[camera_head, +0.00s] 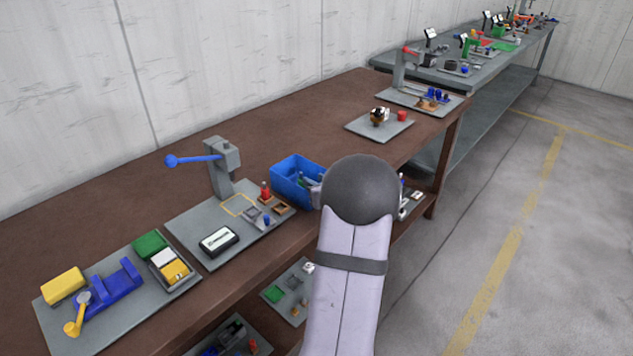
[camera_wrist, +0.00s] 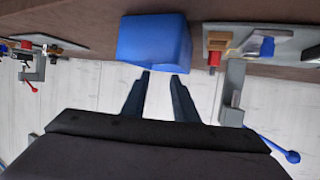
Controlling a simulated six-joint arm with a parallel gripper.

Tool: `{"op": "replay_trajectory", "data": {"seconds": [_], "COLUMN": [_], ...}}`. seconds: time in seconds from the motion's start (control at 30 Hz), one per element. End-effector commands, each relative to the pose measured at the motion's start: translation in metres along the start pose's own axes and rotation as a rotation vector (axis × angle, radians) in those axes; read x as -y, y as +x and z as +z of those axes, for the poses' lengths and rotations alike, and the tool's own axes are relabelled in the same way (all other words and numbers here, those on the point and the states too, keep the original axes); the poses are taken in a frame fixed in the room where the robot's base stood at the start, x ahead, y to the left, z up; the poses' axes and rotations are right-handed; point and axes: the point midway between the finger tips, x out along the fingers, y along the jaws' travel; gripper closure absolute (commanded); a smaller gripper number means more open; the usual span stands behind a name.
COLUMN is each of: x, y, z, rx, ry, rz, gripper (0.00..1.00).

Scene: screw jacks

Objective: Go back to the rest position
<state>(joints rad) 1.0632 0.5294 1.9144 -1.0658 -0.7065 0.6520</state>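My gripper (camera_wrist: 160,76) shows in the wrist view with its two dark fingers apart and nothing between them. The fingertips point at a blue bin (camera_wrist: 152,40), and I cannot tell whether they touch it. In the head view the blue bin (camera_head: 290,183) stands on the brown bench, just left of my arm's dark rounded joint. That joint and the pale arm link hide most of my gripper there.
A grey plate (camera_head: 190,232) with a blue-levered press (camera_head: 222,165) stands left of the bin. A blue fixture (camera_head: 110,290) is at the front left. A small plate (camera_head: 362,127) lies farther back. Lower shelves hold more plates. The floor at right is clear.

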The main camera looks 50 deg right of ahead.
Motion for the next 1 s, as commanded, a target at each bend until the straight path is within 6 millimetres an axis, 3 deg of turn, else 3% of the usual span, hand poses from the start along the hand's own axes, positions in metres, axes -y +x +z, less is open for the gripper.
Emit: {"op": "replay_trajectory", "data": {"seconds": [0.27,0.47,0.63,0.73,0.87,1.0], "x": [0.004,0.035,0.098,0.149,0.213,0.266], "y": [0.001,0.002,-0.01,-0.034,-0.085,-0.152], "z": [-0.002,-0.006,-0.001,0.015,0.05,0.089], "rx": [0.004,0.067,0.209,0.344,0.548,0.758], "ry": [-0.003,-0.025,-0.067,-0.101,-0.155,-0.215], "rz": [0.002,0.029,0.06,0.061,0.03,-0.037], "gripper": [0.73,0.73,0.73,0.73,0.73,0.73]}}
